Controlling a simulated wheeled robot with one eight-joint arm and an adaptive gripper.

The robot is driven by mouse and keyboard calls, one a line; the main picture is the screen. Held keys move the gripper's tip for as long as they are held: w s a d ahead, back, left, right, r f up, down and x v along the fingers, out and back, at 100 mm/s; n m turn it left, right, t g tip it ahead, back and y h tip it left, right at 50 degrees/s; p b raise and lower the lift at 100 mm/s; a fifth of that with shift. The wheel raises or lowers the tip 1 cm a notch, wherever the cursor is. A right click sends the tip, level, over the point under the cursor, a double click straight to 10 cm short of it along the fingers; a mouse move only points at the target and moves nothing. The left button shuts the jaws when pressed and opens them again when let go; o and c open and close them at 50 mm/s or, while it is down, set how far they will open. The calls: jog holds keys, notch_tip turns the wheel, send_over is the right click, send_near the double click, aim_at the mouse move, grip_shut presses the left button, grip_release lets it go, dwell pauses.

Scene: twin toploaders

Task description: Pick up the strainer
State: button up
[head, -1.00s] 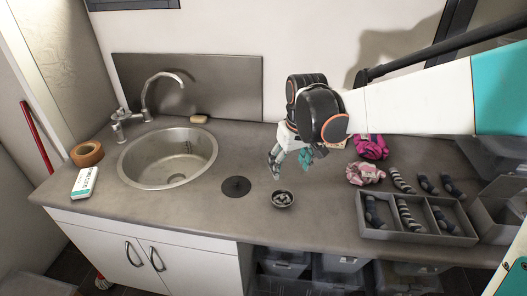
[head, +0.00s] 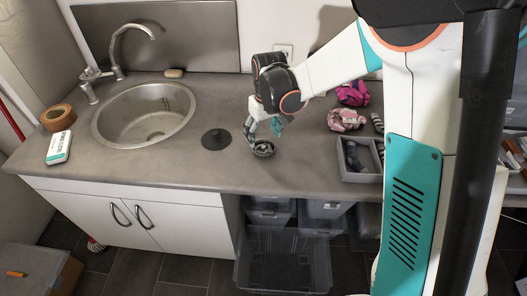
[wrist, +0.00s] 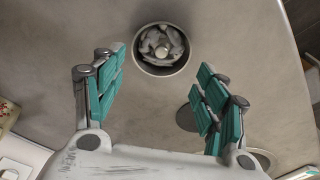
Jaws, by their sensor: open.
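The strainer (head: 264,149) is a small, round, dark metal cup on the grey counter, to the right of a flat black disc. In the wrist view the strainer (wrist: 161,50) lies at the top middle, with a grey pattern and a central knob inside its rim. My gripper (head: 263,133) is just above the strainer, its fingers pointing down. In the wrist view my gripper (wrist: 160,85) has its teal-padded fingers wide apart with nothing between them. The strainer appears beyond the fingertips. Whether a finger touches it cannot be told.
The black disc (head: 216,139) lies left of the strainer, beside the sink (head: 100,128). Brown tape (head: 58,117) and a white box (head: 59,148) are far left. Pink cloths (head: 346,120) and a grey divided tray (head: 357,174) stand right. The counter's front edge is close.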

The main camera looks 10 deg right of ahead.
aim_at(264, 147)
jog(key=shift+f+b, duration=1.05)
jog(key=shift+f, duration=1.7)
jog(key=shift+s, duration=0.1)
jog(key=shift+r, duration=0.1)
jog(key=shift+c, duration=0.3)
jog(key=c, duration=0.5)
